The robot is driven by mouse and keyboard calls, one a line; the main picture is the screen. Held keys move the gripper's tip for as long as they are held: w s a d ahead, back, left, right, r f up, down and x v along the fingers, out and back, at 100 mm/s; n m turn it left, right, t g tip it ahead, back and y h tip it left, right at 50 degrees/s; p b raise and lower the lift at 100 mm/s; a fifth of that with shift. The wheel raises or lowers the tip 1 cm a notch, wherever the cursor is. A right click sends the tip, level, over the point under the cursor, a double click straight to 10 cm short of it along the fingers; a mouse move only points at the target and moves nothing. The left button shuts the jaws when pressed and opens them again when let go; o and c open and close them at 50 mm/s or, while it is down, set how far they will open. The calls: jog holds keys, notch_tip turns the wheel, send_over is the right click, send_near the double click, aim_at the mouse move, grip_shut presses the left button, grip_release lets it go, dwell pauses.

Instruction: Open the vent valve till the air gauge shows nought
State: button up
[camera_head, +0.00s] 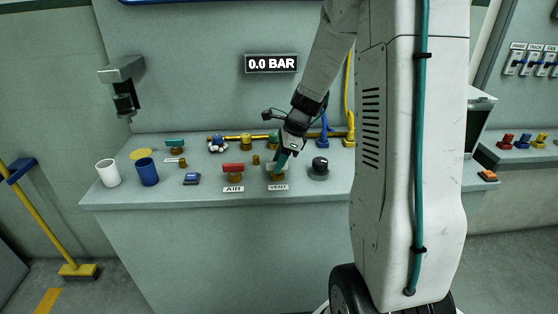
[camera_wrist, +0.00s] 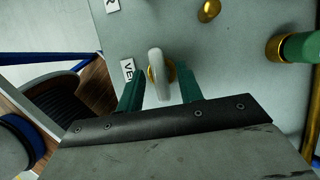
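The air gauge (camera_head: 271,64) on the wall reads 0.0 BAR. The vent valve (camera_head: 277,177) stands on the bench behind its VENT label (camera_head: 278,187), mostly hidden by my gripper in the head view. In the wrist view, its pale grey handle (camera_wrist: 156,75) on a brass base lies between the green fingers of my gripper (camera_wrist: 160,82). Narrow gaps show on both sides of the handle, so the fingers are open around it. My gripper (camera_head: 282,160) points down at the valve in the head view.
The AIR valve (camera_head: 233,168) with a red handle stands left of the vent valve. A black knob (camera_head: 319,166) stands close on the right. A yellow pipe (camera_head: 240,138) runs behind. A white cup (camera_head: 108,172) and a blue cup (camera_head: 147,171) stand at the left end.

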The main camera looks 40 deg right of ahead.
grip_shut()
jog(key=shift+n, duration=0.3)
jog(key=n+g, duration=0.1)
jog(key=n, duration=0.2)
jog(key=shift+w+n+y, duration=0.15)
jog(key=shift+n+y, duration=0.15)
jog(key=shift+y, duration=0.1)
jog(key=n+g, duration=0.2)
jog(key=n, duration=0.2)
jog(key=shift+w+n, duration=0.15)
jog(key=shift+n, duration=0.15)
jog(key=n+g, duration=0.1)
jog(key=n, duration=0.3)
jog(key=shift+w+n+g+h, duration=0.1)
jog(key=shift+n+g+h, duration=0.2)
jog(key=shift+g+h, duration=0.1)
jog(key=shift+w+n+g+h, duration=0.1)
jog(key=shift+n+g+h, duration=0.45)
jog(key=shift+n, duration=1.65)
jog(key=shift+r, duration=0.1)
